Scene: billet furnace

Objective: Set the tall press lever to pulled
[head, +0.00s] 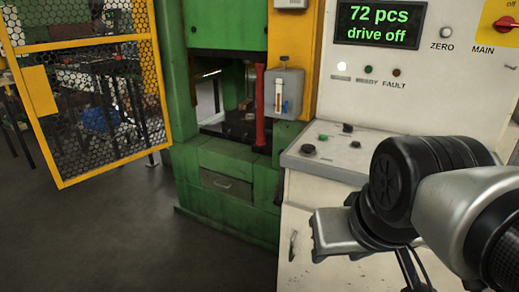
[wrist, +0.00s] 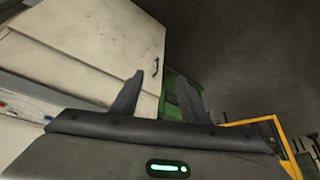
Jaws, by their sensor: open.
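A tall red upright bar (head: 260,105), which looks like the press lever, stands at the front right of the green press (head: 225,170) in the head view. It looks close to vertical. My gripper (wrist: 160,82) is open and empty; its two dark fingers stand apart in the wrist view. In the head view the gripper hangs in front of the white console, lower right of the red bar and well apart from it. The fingertips are hard to make out there. The red bar cannot be made out in the wrist view.
A white control cabinet (head: 464,100) with a display reading "72 pcs drive off" stands at right. Its sloped button panel (head: 330,152) juts out beside the press. A grey box (head: 284,92) is just right of the red bar. A yellow mesh guard (head: 105,90) stands left. Floor at lower left is clear.

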